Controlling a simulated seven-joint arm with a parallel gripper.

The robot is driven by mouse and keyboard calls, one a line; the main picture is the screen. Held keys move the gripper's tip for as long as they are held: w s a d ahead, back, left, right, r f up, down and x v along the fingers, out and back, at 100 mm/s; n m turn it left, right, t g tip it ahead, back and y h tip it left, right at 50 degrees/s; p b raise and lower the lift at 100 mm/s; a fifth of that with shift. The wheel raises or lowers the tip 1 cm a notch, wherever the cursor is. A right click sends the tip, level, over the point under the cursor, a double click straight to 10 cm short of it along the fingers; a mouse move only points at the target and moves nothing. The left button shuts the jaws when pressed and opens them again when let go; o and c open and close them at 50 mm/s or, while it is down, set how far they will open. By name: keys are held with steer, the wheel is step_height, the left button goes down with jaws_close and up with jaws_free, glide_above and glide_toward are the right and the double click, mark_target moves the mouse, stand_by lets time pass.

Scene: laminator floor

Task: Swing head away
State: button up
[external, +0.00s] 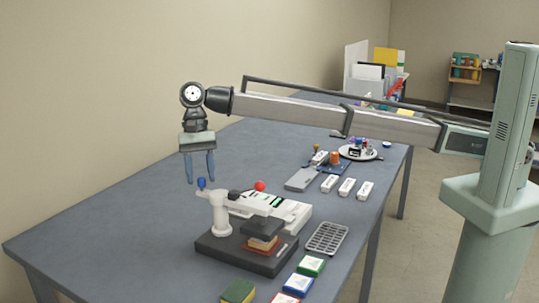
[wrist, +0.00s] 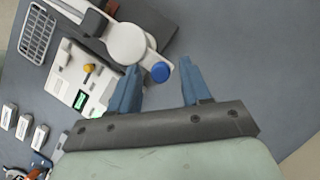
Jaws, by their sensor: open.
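The swing-head press stands on the grey-blue table, with a dark base (external: 222,244) and a white post (external: 219,215). Its white arm (external: 245,204) reaches right to a dark square head (external: 263,227), which sits over a tan and reddish-brown stack (external: 262,243). A blue knob (external: 201,183) is at the arm's left end; it also shows in the wrist view (wrist: 160,72). My gripper (external: 200,180) points down, open and empty, at the knob. In the wrist view the knob appears between the fingertips (wrist: 160,67); whether either finger touches it, I cannot tell.
A white machine (external: 291,213) with a red ball knob (external: 260,186) stands behind the press. A grey grid tray (external: 327,238), several coloured boxes (external: 311,265) and white blocks (external: 347,187) lie to the right. The table's left side is clear.

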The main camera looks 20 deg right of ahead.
steer(key=shift+c, duration=0.4)
jaws_close()
stand_by(0.4)
